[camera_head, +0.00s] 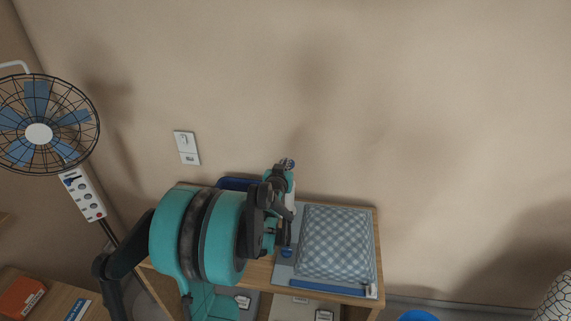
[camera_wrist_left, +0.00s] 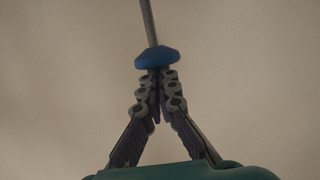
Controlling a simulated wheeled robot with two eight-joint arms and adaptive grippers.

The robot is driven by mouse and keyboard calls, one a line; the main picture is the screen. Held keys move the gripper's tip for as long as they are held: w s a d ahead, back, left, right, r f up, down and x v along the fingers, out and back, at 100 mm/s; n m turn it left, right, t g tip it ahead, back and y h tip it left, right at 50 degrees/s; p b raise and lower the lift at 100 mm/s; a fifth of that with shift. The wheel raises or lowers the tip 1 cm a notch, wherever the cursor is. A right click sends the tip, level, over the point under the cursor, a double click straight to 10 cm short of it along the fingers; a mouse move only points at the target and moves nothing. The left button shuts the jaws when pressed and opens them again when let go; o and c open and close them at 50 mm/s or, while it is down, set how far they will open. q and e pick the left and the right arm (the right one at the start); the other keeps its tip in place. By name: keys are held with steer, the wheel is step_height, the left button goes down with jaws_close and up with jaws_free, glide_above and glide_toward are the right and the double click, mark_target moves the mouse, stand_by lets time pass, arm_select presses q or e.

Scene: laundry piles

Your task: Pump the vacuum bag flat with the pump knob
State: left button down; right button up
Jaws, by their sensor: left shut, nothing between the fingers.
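The vacuum bag (camera_head: 335,243) is a puffed, blue-grey checked pad on a small wooden table, right of my left arm in the head view. A small blue knob (camera_head: 287,253) shows beside its left edge. My left gripper (camera_head: 285,235) is close to the knob, partly hidden behind my wrist. In the left wrist view, a blue knob (camera_wrist_left: 157,57) with a thin grey rod lies right at the tips of my left gripper (camera_wrist_left: 157,80). The fingers are shut with nothing held between them. Whether the tips touch the knob is unclear.
The wooden table (camera_head: 378,240) stands against the wall. A blue strip (camera_head: 325,288) lies along the bag's front edge. A blue round thing (camera_head: 417,316) is at the bottom right.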

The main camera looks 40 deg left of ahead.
arm_select(q)
step_height(320, 180, down, 8)
steer(key=b, duration=0.5)
steer(key=shift+r, duration=0.4)
steer(key=shift+r+p, duration=0.5)
step_height(320, 180, up, 3)
steer(key=shift+r+p, duration=0.2)
steer(key=shift+p, duration=1.05)
steer(key=p+v, duration=0.2)
steer(key=v, duration=0.8)
steer(key=shift+f, duration=0.15)
